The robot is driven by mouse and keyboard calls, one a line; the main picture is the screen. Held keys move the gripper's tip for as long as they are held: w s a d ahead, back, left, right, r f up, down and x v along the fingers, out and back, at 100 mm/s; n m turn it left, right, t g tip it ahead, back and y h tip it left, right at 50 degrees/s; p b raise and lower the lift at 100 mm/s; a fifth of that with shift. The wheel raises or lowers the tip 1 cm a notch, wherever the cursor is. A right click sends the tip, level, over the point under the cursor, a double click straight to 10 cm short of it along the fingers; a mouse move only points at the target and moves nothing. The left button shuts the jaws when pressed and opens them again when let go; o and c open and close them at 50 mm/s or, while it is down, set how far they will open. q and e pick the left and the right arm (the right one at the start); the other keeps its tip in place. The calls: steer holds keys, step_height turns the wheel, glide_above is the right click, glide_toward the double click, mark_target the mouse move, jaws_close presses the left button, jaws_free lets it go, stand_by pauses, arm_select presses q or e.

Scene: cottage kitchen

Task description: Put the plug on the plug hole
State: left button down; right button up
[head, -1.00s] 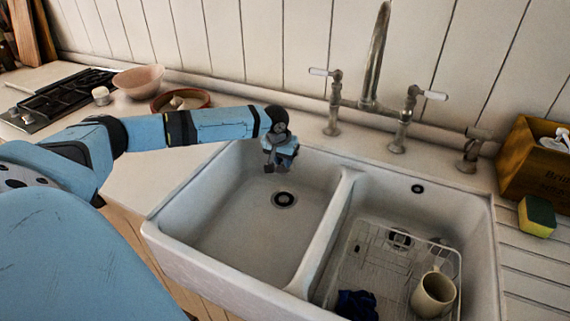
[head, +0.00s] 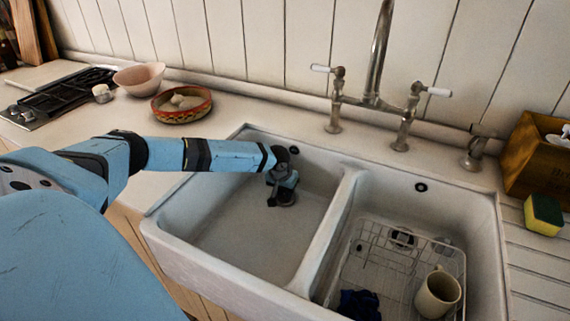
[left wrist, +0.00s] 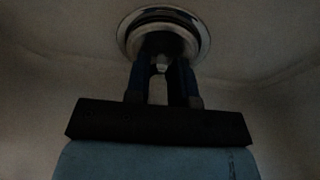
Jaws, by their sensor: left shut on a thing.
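My left gripper (head: 283,197) reaches down into the left sink basin (head: 228,232), at its plug hole. In the left wrist view the gripper (left wrist: 161,66) is shut on the plug (left wrist: 162,42), a small greyish piece, dim and partly hidden by the fingers. The plug hole's round metal rim (left wrist: 203,32) surrounds the plug in that view. Whether the plug touches the hole or sits just above it I cannot tell. In the head view the gripper covers most of the hole. My right gripper is not in view.
A divider (head: 325,228) separates the right basin, which holds a wire rack (head: 375,265), a mug (head: 438,293) and a dark blue item (head: 358,305). A tap (head: 380,55) stands behind. A patterned bowl (head: 181,112) is beyond my arm.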

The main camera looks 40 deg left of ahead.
mark_target(280, 201)
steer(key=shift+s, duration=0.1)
arm_select(q)
steer(key=c, duration=1)
jaws_free()
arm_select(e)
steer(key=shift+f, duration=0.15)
arm_select(q)
steer(key=p+v, duration=0.2)
steer(key=v, duration=1)
steer(key=shift+d, duration=0.1)
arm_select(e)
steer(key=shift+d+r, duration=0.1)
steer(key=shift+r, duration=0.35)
